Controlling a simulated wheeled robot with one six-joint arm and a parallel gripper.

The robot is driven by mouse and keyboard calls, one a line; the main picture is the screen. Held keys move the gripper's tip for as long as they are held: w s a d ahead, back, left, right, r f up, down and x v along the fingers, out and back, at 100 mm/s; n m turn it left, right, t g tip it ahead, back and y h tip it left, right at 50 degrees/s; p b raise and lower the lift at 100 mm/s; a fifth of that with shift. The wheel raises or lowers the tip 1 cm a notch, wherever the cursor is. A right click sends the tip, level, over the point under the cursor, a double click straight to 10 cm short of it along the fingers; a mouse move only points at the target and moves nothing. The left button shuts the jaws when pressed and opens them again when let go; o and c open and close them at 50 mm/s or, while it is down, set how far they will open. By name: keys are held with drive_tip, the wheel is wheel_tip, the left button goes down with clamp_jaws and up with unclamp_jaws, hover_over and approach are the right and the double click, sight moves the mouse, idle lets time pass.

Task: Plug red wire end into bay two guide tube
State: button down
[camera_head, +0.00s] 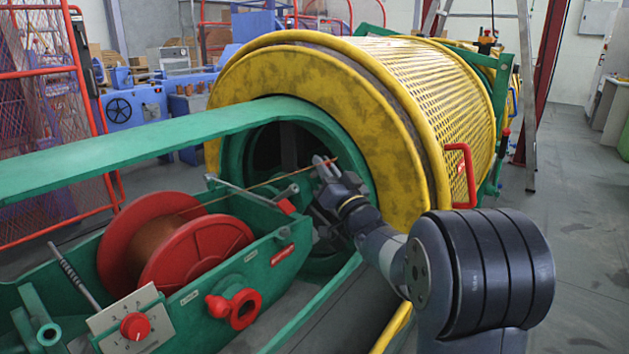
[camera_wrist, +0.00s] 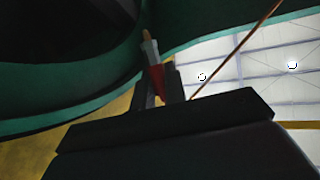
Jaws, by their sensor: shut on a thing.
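The red wire end (camera_wrist: 156,76) shows in the wrist view as a red sleeve with a pale collar and a copper-coloured tip pointing up. My gripper (camera_wrist: 160,97) is shut on it at the sleeve. In the head view my gripper (camera_head: 326,172) is in front of the dark round opening of the yellow drum. The copper wire (camera_head: 262,183) runs from the red spool (camera_head: 205,252) to my gripper; it also crosses the upper right of the wrist view (camera_wrist: 236,52). I cannot make out the bay two guide tube in either view.
A green ring (camera_head: 352,150) frames the drum opening, and a long green beam (camera_head: 130,150) crosses above the spool. Open floor (camera_head: 570,220) lies at the right.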

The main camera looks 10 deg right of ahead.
drive_tip(key=shift+d, duration=0.3)
drive_tip(key=shift+f+b, duration=0.1)
drive_tip(key=shift+b, duration=0.35)
drive_tip(key=shift+w+a+f+b, duration=1.55)
drive_tip(key=shift+a+f+b, duration=0.1)
drive_tip(key=shift+f, duration=0.2)
drive_tip(key=shift+w+a+f+b, duration=0.6)
drive_tip(key=shift+f+b, duration=0.15)
drive_tip(key=shift+b, duration=0.2)
idle(1.2)
drive_tip(key=c, duration=1.4)
unclamp_jaws()
drive_tip(key=shift+o, duration=0.2)
drive_tip(key=p+v, duration=0.1)
drive_tip(key=v, duration=0.9)
drive_tip(key=shift+s+d+f+p, duration=0.15)
drive_tip(key=shift+s+f+p, duration=0.05)
drive_tip(key=shift+s+p, duration=0.1)
